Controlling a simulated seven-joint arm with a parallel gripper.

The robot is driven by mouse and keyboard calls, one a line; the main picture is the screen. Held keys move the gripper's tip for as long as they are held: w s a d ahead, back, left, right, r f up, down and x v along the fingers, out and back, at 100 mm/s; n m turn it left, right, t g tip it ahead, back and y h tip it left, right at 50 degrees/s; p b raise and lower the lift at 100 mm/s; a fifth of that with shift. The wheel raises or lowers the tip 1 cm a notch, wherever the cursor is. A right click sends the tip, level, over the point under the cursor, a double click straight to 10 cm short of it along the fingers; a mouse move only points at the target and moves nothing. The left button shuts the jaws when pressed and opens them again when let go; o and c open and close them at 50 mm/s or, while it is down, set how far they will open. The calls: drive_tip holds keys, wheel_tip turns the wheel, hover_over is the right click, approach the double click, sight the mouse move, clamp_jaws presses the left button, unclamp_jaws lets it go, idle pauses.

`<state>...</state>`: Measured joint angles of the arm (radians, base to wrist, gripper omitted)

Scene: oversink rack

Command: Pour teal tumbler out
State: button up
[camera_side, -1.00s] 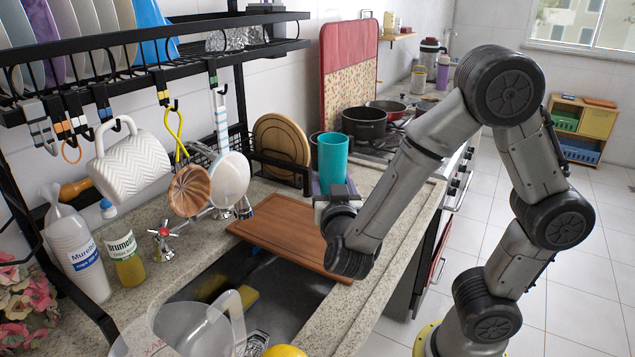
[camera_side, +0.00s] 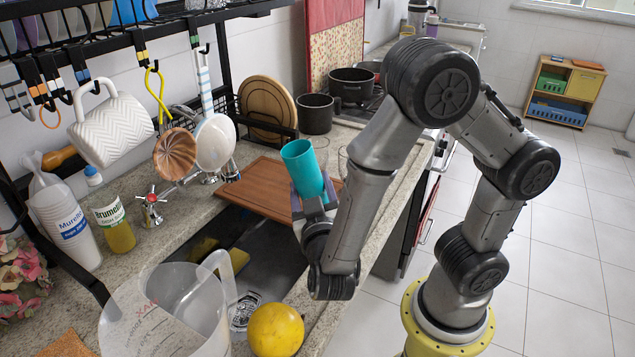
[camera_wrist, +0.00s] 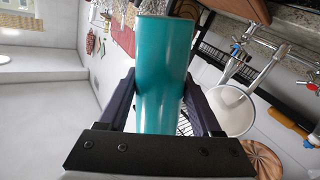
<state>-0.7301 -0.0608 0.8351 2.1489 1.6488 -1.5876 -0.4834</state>
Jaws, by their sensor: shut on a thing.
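The teal tumbler (camera_side: 304,168) is held in my gripper (camera_side: 314,199), tilted a little to the left with its open mouth up. It is above the right part of the sink, near the wooden board. In the wrist view the teal tumbler (camera_wrist: 163,70) stands between the two dark fingers of my gripper (camera_wrist: 160,105), which are shut on it. What is inside the tumbler is hidden. The dark sink (camera_side: 268,265) lies below and to the left of my gripper.
A clear measuring jug (camera_side: 165,315) and a yellow fruit (camera_side: 275,331) stand at the front. A wooden board (camera_side: 250,195) lies across the sink's far end. The rack (camera_side: 150,38) with a hanging white mug (camera_side: 110,130) and ladles is at left. Pots (camera_side: 316,113) stand behind.

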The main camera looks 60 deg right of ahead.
sight(325, 200)
drive_tip(key=shift+w+a+f+n, duration=0.1)
drive_tip(key=shift+w+n, duration=0.05)
drive_tip(key=shift+n, duration=0.25)
drive_tip(key=n, duration=0.1)
drive_tip(key=s+d+n, duration=0.1)
drive_tip(key=n, duration=0.1)
drive_tip(key=shift+s, duration=0.3)
drive_tip(key=shift+s+d+f+n, duration=0.1)
drive_tip(key=shift+s+d+n, duration=0.1)
drive_tip(key=shift+n, duration=0.4)
drive_tip(key=shift+s+d+n, duration=0.15)
drive_tip(key=shift+n, duration=0.45)
drive_tip(key=n, duration=0.2)
drive_tip(key=shift+s+d+f+n, duration=0.15)
drive_tip(key=shift+s+f+n, duration=0.05)
drive_tip(key=shift+f+n, duration=0.6)
drive_tip(key=shift+n, duration=0.6)
drive_tip(key=f+n, duration=0.1)
drive_tip(key=n, duration=0.1)
drive_tip(key=shift+w+f+n, duration=0.1)
drive_tip(key=shift+f+n, duration=0.05)
drive_tip(key=shift+n, duration=0.15)
drive_tip(key=shift+w+a+r+n, duration=0.2)
drive_tip(key=shift+n, duration=0.45)
drive_tip(key=shift+w+a+r+n, duration=0.15)
drive_tip(key=shift+n, duration=0.5)
drive_tip(key=m, duration=0.3)
drive_tip(key=r+m, duration=0.1)
drive_tip(key=m, duration=0.3)
drive_tip(key=shift+r, duration=0.1)
